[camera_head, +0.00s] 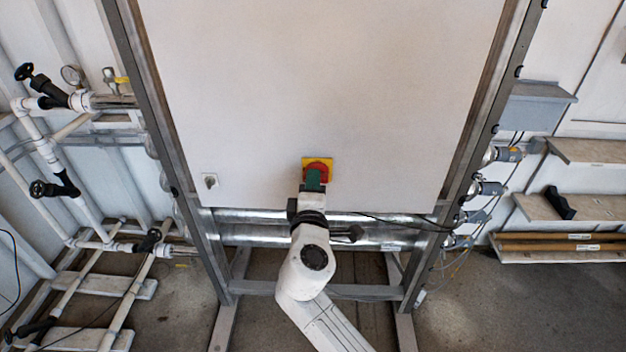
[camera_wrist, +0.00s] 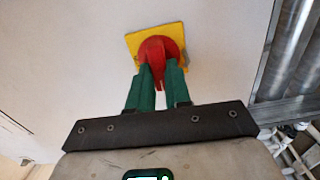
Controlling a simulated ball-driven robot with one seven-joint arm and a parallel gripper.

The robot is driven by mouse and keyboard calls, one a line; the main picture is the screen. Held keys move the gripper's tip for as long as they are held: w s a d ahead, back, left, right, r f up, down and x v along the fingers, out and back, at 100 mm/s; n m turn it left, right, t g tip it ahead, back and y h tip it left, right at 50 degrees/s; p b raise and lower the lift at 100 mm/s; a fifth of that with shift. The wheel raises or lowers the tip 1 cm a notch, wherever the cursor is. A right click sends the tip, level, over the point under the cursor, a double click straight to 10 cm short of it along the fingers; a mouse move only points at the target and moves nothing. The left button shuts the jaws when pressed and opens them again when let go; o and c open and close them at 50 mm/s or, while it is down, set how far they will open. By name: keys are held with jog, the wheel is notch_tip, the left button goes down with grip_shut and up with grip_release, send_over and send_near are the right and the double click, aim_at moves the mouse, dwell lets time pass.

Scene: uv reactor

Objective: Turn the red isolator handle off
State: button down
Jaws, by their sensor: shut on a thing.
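The red isolator handle (camera_head: 319,166) sits on a yellow plate (camera_head: 307,161) low on the white cabinet front, near its bottom edge. In the wrist view the red handle (camera_wrist: 158,52) is a round knob with a raised grip bar, and the yellow plate (camera_wrist: 134,40) shows around it. My gripper (camera_head: 314,180) reaches up to the handle from below. In the wrist view its two green fingers (camera_wrist: 162,80) are shut on the handle's grip bar, one on each side. The fingers hide part of the bar, so its exact angle is hard to tell.
The white cabinet door (camera_head: 320,90) stands in a grey metal frame. A small latch (camera_head: 210,181) is at its lower left. Silver pipes (camera_head: 262,228) run below it. White piping with black valves (camera_head: 55,187) is at the left; shelves (camera_head: 580,205) are at the right.

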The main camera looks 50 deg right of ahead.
jog(key=shift+f+n, duration=0.1)
jog(key=shift+n, duration=0.3)
jog(key=c, duration=1.1)
grip_release()
jog(key=shift+o, duration=0.2)
jog(key=shift+f, duration=0.1)
